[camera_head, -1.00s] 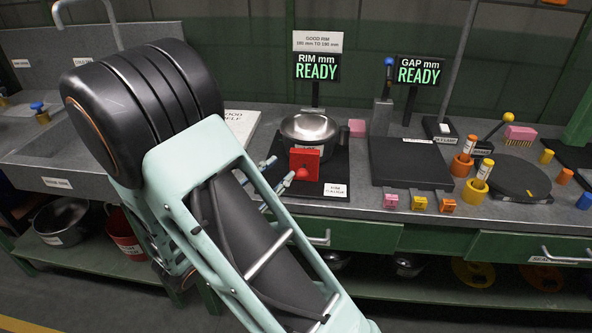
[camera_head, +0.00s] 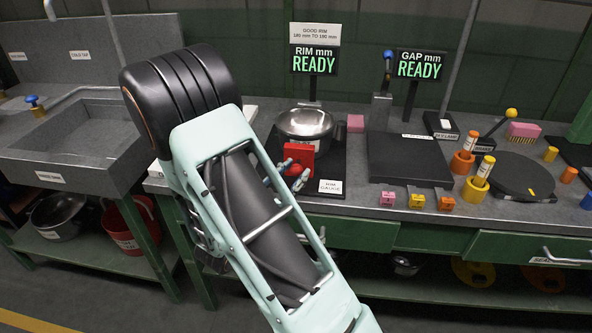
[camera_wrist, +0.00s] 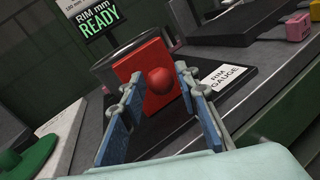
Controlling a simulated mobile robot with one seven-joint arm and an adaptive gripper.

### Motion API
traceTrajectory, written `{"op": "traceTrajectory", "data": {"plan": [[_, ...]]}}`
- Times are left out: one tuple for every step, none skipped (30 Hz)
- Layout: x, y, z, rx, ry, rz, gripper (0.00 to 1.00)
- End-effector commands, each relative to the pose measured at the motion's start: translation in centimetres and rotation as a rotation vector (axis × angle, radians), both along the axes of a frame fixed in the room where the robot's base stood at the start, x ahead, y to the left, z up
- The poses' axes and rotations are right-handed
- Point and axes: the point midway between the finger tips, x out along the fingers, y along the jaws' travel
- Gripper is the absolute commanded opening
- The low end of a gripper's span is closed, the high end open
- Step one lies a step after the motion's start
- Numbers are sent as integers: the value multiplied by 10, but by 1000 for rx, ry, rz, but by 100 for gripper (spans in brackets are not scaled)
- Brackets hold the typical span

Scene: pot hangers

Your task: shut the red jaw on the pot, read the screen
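The silver pot (camera_head: 304,123) stands on the black rim gauge (camera_head: 325,165); its dark side also shows in the wrist view (camera_wrist: 112,57). The red jaw (camera_head: 301,152) is a block at the pot's near side, with a round red knob facing me; in the wrist view the jaw (camera_wrist: 130,68) overlaps the pot's side, and I cannot tell whether they touch. My gripper (camera_wrist: 156,80) is open, its two blue-padded fingers either side of the knob (camera_wrist: 162,82). In the head view my gripper (camera_head: 290,174) is partly hidden by my arm. The screen (camera_head: 315,60) reads "RIM mm READY".
A second screen (camera_head: 421,65) reads "GAP mm READY". A dark flat plate (camera_head: 408,160) lies right of the gauge, with small coloured blocks in front. A sink (camera_head: 75,145) is at left.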

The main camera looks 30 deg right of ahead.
Motion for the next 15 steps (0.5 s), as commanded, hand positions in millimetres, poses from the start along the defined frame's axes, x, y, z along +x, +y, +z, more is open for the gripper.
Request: {"op": "traceTrajectory", "data": {"plan": [[3,-5,0,0,0,-2,29],[4,-7,0,0,0,-2,29],[6,-9,0,-1,0,-1,29],[7,-10,0,-1,0,-1,29],[7,-11,0,-1,-1,0,29],[8,-12,0,-1,-1,0,29],[8,-12,0,-1,-1,0,29],[8,-12,0,-1,-1,0,29],[8,-12,0,-1,-1,0,29],[8,-12,0,-1,-1,0,29],[8,-12,0,-1,-1,0,29],[8,-12,0,-1,-1,0,29],[8,-12,0,-1,-1,0,29],[8,-12,0,-1,-1,0,28],[8,-12,0,-1,-1,0,24]]}}
